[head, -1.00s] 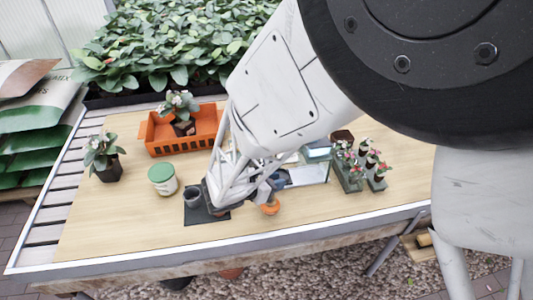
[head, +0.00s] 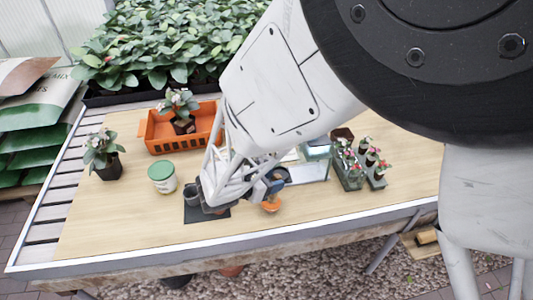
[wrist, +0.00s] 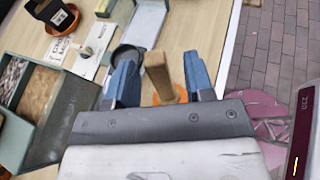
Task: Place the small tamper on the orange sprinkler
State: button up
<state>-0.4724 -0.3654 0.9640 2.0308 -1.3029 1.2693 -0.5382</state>
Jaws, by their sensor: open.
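In the wrist view a short wooden post (wrist: 158,75), which looks like the tamper, stands between the blue fingers of my gripper (wrist: 162,68). The fingers are apart, one on each side of it. An orange round thing (wrist: 179,94), likely the sprinkler, shows low behind and right of the post. I cannot tell whether the post rests on it or stands in front. In the head view the orange piece (head: 270,206) sits near the table's front edge, just right of my gripper (head: 268,189). My arm hides much of this spot.
A black mat (head: 215,214) with a dark pot (head: 191,193) lies left of my gripper. A green-lidded tub (head: 162,178), an orange basket (head: 153,133) and potted plants stand farther left and back. Small flowers (head: 347,175) stand to the right. The front-right tabletop is clear.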

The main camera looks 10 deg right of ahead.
jog(key=v, duration=1)
jog(key=shift+a, duration=0.2)
jog(key=shift+s+r, duration=0.15)
dwell(0.6)
jog(key=s+d+r+m+g+y, duration=0.1)
jog(key=s+d+r+m+y, duration=0.5)
jog(key=r+m, duration=0.3)
jog(key=s+d+r+m+g+y, duration=0.1)
jog(key=s+d+r+m+y, duration=0.5)
jog(key=m, duration=0.7)
jog(key=shift+s+d+r+m+y, duration=0.3)
jog(key=shift+s+d+r, duration=0.65)
jog(key=shift+d+r, duration=1)
jog(key=shift+a+r, duration=0.3)
jog(key=shift+a, duration=0.1)
